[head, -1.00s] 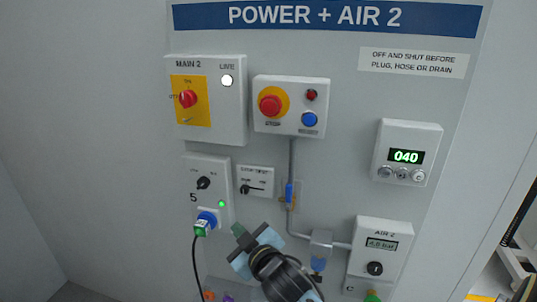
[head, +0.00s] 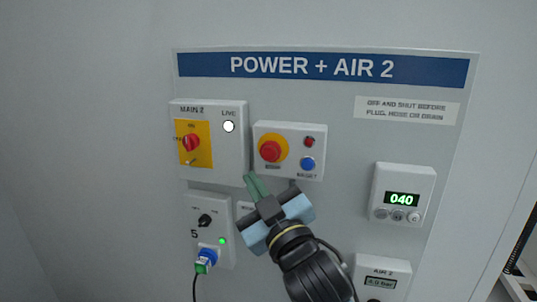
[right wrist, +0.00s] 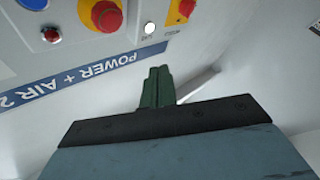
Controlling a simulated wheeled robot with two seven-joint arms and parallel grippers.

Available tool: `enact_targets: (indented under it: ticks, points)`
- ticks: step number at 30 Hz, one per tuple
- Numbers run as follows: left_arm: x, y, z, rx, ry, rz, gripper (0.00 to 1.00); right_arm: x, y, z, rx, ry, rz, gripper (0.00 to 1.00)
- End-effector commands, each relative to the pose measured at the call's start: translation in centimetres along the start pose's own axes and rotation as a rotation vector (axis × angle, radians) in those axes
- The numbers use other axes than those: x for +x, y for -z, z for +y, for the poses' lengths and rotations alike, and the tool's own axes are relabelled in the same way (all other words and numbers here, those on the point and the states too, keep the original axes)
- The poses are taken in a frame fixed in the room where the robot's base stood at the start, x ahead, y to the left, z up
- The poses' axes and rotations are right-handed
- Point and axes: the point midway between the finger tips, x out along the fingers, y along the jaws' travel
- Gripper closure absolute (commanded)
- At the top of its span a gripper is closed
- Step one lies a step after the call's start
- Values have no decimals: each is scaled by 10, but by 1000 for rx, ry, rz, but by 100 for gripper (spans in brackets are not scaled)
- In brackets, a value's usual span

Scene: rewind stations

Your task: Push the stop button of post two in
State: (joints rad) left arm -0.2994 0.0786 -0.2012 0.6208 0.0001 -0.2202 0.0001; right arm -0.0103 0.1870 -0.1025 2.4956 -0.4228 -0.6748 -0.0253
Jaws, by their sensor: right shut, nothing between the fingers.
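The red stop button (head: 270,151) sits on a yellow disc on a white box under the POWER + AIR 2 sign. It also shows in the right wrist view (right wrist: 107,15), where the picture is upside down. My right gripper (head: 254,183) is shut and empty, its green fingertips just below and left of the stop button, apart from it in the picture. Its fingers also show in the right wrist view (right wrist: 158,86). How far the tips stand off the panel is hard to tell. My left gripper is not in view.
Beside the stop button are a small red lamp (head: 309,142) and a blue reset button (head: 308,163). The MAIN 2 box with its red rotary switch (head: 191,143) and lit LIVE lamp (head: 228,126) is at left. A display reading 040 (head: 402,199) is at right.

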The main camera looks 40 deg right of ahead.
Motion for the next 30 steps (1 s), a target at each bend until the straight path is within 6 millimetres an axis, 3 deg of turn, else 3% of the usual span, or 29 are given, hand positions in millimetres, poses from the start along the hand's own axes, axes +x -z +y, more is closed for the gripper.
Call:
enact_targets:
  ticks: [18,30]
  points:
    - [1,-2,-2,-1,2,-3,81,51,-36,36,-3,0,-1,100]
    - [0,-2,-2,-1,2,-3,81,61,-44,44,1,0,0,100]
